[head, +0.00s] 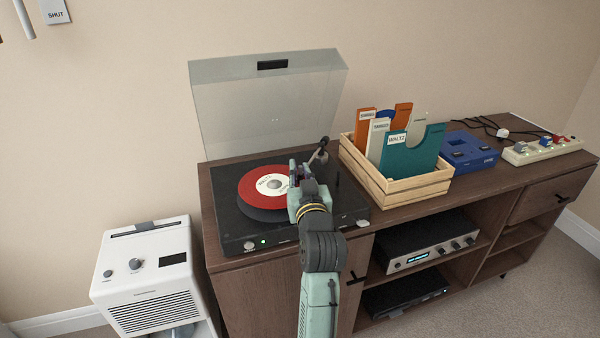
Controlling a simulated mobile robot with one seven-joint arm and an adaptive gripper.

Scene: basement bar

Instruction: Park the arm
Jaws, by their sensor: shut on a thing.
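The turntable (240,228) stands on the left end of the wooden cabinet with its clear lid (268,105) raised. A red record with a white "WALTZ" label (250,188) lies over the dark platter, a grey piece at its centre. The tonearm (318,157) runs from its pivot at the back right toward my gripper (295,178). My gripper is over the record's right side and appears shut on the tonearm's front end. My gripper hides that end and the record's right edge, so I cannot tell whether the stylus touches the record.
A wooden crate (409,188) with labelled sleeves stands right of the turntable. Beyond it are a blue box (468,152) and a power strip (545,151) with cables. An amplifier (425,245) sits on the shelf below. A white appliance (150,270) stands at the left.

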